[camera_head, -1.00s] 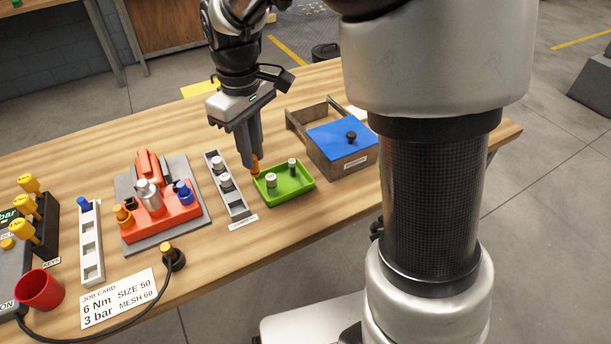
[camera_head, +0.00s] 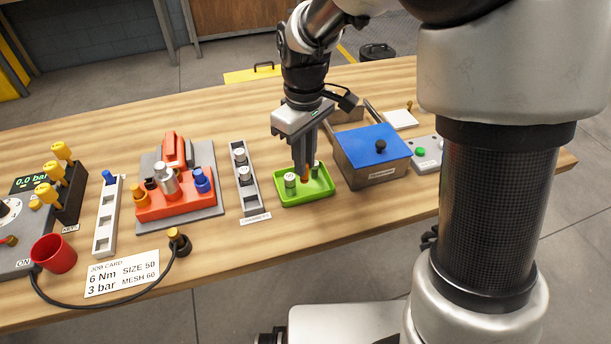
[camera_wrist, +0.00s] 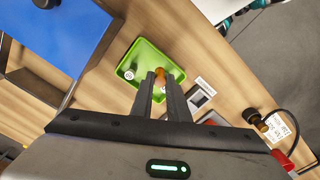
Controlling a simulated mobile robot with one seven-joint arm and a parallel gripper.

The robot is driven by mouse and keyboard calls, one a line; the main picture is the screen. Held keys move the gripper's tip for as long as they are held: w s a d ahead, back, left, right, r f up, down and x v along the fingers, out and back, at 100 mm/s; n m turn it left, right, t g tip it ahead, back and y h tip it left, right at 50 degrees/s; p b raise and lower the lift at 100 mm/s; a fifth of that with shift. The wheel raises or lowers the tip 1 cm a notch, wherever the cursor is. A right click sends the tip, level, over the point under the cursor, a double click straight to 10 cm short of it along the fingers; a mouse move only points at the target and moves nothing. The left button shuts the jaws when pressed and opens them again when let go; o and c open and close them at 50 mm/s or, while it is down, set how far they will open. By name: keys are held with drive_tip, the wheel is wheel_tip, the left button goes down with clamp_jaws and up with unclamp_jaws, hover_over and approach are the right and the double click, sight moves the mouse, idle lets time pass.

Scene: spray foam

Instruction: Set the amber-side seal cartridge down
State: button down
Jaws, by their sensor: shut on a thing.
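My gripper (camera_head: 303,175) is shut on the amber-side seal cartridge (camera_head: 305,179), a small orange-brown piece, and points down over the green tray (camera_head: 320,192). In the wrist view the cartridge (camera_wrist: 161,73) sits between the fingertips (camera_wrist: 155,78), over the tray (camera_wrist: 138,52). I cannot tell whether it touches the tray floor. A pale-topped cylinder (camera_head: 290,181) stands in the tray to the left of the fingers. A dark green cylinder (camera_head: 315,168) stands to their right, partly hidden by them.
A grey rack (camera_head: 249,191) with pale-topped cylinders is left of the tray. The orange fixture (camera_head: 175,200) is further left. The bench front is mostly clear near the tray.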

sight(305, 181)
drive_tip(key=shift+f+b, duration=0.35)
drive_tip(key=shift+f, duration=1.95)
drive_tip(key=shift+f, duration=0.15)
drive_tip(key=c, duration=1.7)
unclamp_jaws()
